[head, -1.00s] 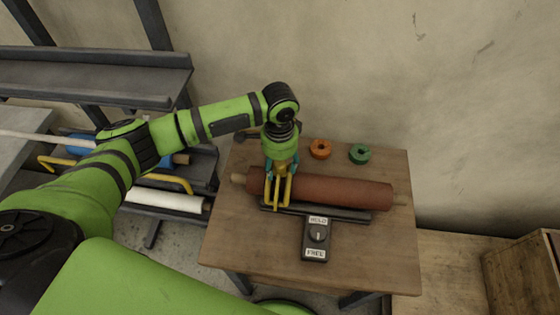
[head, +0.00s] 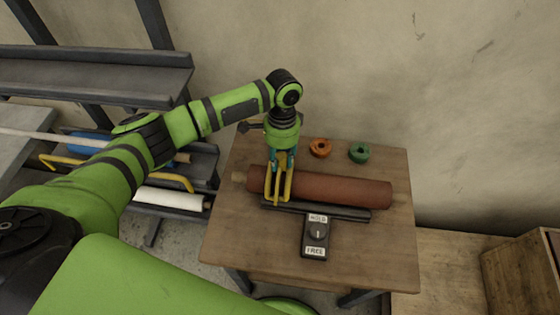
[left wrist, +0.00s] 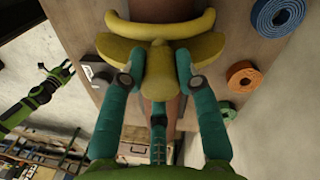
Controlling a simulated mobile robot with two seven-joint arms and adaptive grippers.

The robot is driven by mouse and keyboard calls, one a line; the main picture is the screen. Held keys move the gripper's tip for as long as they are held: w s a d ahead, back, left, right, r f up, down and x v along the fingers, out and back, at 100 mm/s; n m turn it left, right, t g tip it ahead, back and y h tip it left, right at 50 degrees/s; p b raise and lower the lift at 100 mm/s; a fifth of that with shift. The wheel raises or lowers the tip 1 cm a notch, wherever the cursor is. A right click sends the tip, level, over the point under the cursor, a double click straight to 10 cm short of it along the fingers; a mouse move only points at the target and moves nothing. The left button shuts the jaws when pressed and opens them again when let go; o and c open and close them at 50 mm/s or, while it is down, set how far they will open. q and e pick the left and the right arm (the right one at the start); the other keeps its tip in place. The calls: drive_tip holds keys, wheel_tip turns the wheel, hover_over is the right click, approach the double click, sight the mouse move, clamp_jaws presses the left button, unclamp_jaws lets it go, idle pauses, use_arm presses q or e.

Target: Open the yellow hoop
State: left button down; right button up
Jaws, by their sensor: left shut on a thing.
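The yellow hoop (head: 289,186) is at the left part of a red-brown roll (head: 345,190) on the table. In the left wrist view the yellow hoop (left wrist: 160,22) shows as a curved band with a thick tab. My left gripper (head: 281,168) is above the roll, with its teal fingers shut on the tab of the hoop. In the left wrist view my left gripper (left wrist: 157,82) has one finger on each side of the tab. How the hoop meets the roll underneath is hidden. My right gripper (left wrist: 62,72) shows small and dark at the left of the left wrist view.
A black box with a knob (head: 317,238), marked HOLD and FREE, stands in front of the roll. An orange ring (head: 320,148) and a green ring (head: 360,153) lie behind it. A dark rack (head: 95,75) stands left. The table's front right (head: 375,255) is clear.

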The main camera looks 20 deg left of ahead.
use_arm(q)
drive_tip(key=shift+w+a+g+b, duration=0.15)
drive_tip(key=shift+w+g+b, duration=0.4)
drive_tip(key=shift+w+g, duration=0.1)
drive_tip(key=w+g+b, duration=0.1)
drive_tip(key=b, duration=0.1)
drive_tip(key=w+b, duration=0.1)
drive_tip(key=b, duration=0.2)
drive_tip(key=w+g+b, duration=0.1)
drive_tip(key=b, duration=0.1)
drive_tip(key=shift+a+r+g+h+b, duration=0.25)
drive_tip(key=shift+g+h+b, duration=0.1)
drive_tip(key=shift+h, duration=0.05)
drive_tip(key=shift+r+b, duration=0.2)
drive_tip(key=shift+b, duration=0.1)
use_arm(e)
wheel_tip(320, 180, down, 9)
drive_tip(key=shift+w+f, duration=0.2)
drive_tip(key=shift+w, duration=0.2)
drive_tip(key=shift+c, duration=0.4)
